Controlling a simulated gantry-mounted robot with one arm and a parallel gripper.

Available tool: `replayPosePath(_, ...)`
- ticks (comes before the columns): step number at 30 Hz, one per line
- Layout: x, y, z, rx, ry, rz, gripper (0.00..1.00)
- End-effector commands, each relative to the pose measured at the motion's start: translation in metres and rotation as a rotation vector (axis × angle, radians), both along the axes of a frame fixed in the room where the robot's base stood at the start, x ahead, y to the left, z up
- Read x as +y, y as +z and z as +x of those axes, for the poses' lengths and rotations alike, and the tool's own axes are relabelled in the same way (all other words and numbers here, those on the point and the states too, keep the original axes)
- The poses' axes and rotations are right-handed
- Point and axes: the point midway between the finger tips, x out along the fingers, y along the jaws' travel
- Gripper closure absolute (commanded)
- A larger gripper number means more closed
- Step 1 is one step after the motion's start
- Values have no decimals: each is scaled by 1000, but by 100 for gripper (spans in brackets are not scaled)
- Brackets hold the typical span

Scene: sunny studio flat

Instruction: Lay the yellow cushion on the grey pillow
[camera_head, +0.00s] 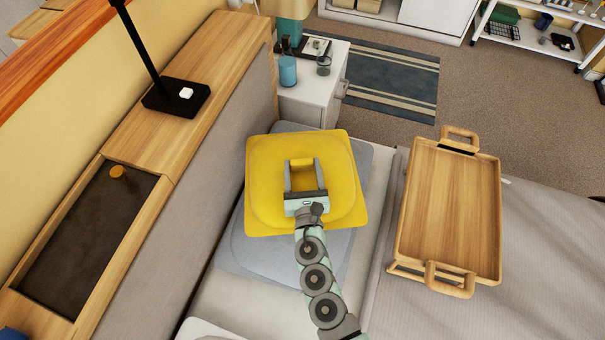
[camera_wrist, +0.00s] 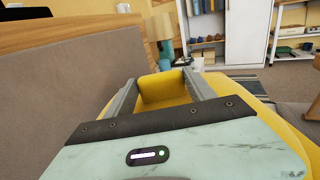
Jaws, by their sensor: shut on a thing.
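The yellow cushion (camera_head: 260,195) is at the head end of the bed in the head view, over the grey pillow (camera_head: 262,252). The pillow shows below the cushion and along its upper and right sides. My gripper (camera_head: 302,168) is over the middle of the cushion, its jaws shut on a pinched fold of it. The wrist view shows the fold between the fingers (camera_wrist: 168,90) and more of the cushion (camera_wrist: 262,108) to the right. I cannot tell whether the cushion touches the pillow, as its underside is hidden.
A wooden tray (camera_head: 420,205) with handles lies on the bed to the right. The headboard (camera_head: 205,190) and wooden ledge (camera_head: 215,65) run along the left. A white nightstand (camera_head: 312,105) with a lamp, a blue bottle and a glass stands beyond the pillow.

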Motion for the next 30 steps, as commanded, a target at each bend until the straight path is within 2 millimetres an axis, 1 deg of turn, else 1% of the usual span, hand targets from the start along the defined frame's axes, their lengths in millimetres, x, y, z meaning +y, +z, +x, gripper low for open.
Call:
replayPosePath(1,-1,-11,0,0,-3,3,100)
replayPosePath(3,-1,-14,0,0,-2,1,100)
replayPosePath(11,0,-12,0,-1,-1,0,100)
replayPosePath(15,0,-17,0,0,-1,0,100)
replayPosePath(16,0,-16,0,0,-1,0,35)
replayPosePath(23,0,-16,0,0,-1,1,16)
replayPosePath(24,0,-16,0,0,-1,1,15)
replayPosePath(30,0,-16,0,1,-2,1,15)
